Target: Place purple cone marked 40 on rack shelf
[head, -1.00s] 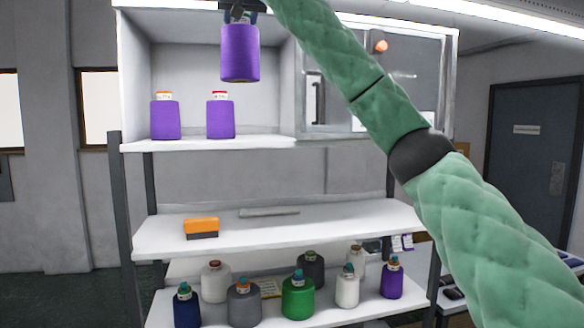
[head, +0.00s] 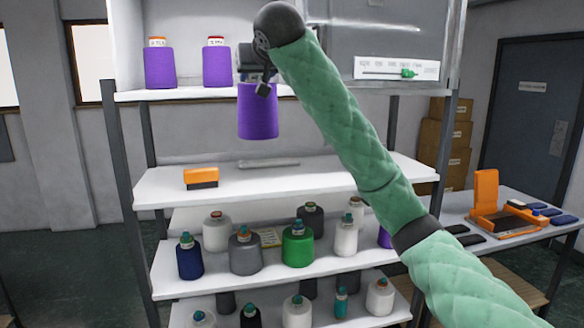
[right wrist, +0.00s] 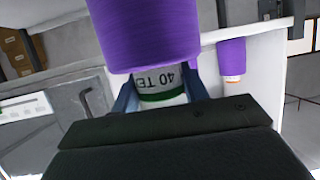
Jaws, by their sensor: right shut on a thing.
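My right gripper (head: 262,84) is shut on a purple cone (head: 258,112) and holds it in the air, below the edge of the top shelf and above the middle shelf. The cone hangs nearly upright with its tip in the jaws. In the right wrist view, the held purple cone (right wrist: 145,30) shows a white label with "40 TE" upside down and a green band. The rack's middle shelf (head: 290,182) is mostly bare. Two other purple cones (head: 160,68) (head: 217,66) stand on the top shelf (head: 190,95). My left gripper is out of view.
An orange and black block (head: 201,178) and a grey bar (head: 268,163) lie on the middle shelf. Several cones, including a green one (head: 298,246), crowd the shelf below. A side table (head: 460,212) with an orange device (head: 488,205) stands at right.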

